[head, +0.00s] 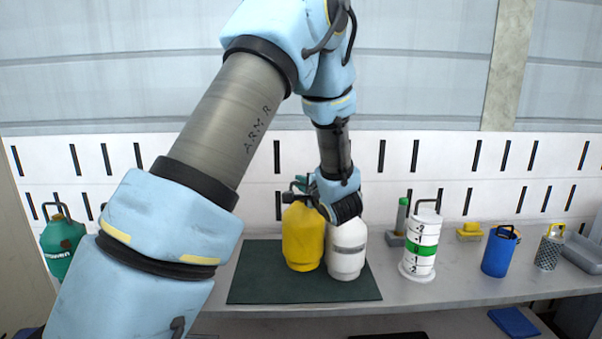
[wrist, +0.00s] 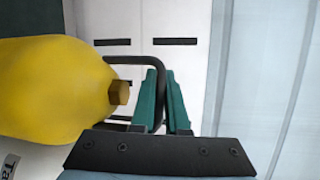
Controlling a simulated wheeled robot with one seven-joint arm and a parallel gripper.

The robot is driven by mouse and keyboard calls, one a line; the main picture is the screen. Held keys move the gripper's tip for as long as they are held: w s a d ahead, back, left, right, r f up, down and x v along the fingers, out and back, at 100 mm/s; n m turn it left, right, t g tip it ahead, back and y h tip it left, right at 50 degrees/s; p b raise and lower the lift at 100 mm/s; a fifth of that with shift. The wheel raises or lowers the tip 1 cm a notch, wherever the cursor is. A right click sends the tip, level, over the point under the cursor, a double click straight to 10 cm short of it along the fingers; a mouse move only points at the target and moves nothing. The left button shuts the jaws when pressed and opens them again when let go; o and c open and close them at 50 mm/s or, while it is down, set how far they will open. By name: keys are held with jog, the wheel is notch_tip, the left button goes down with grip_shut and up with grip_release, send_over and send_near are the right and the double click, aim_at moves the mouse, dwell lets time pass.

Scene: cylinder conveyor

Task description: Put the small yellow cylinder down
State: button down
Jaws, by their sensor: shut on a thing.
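The small yellow cylinder (head: 303,238) is upright over the dark green mat (head: 260,275) on the counter. I cannot tell whether its base touches the mat. My gripper (head: 300,186) is shut on the cylinder's black handle, and the arm hides part of the cylinder's top. In the wrist view the yellow cylinder (wrist: 50,88) fills the left side, with its brass valve pointing right. The teal fingers of my gripper (wrist: 160,85) close around the handle bar there.
A white cylinder (head: 346,255) stands right beside the yellow one on the mat. Further right are a white ringed cylinder (head: 421,248), a blue container (head: 499,252) and a grater (head: 549,250). A teal cylinder (head: 62,245) stands at far left. The mat's front left is clear.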

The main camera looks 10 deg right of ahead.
jog(key=shift+f+p, duration=0.3)
jog(key=shift+f, duration=1.7)
jog(key=c, duration=1.4)
grip_release()
jog(key=shift+f, duration=0.25)
jog(key=o, duration=0.5)
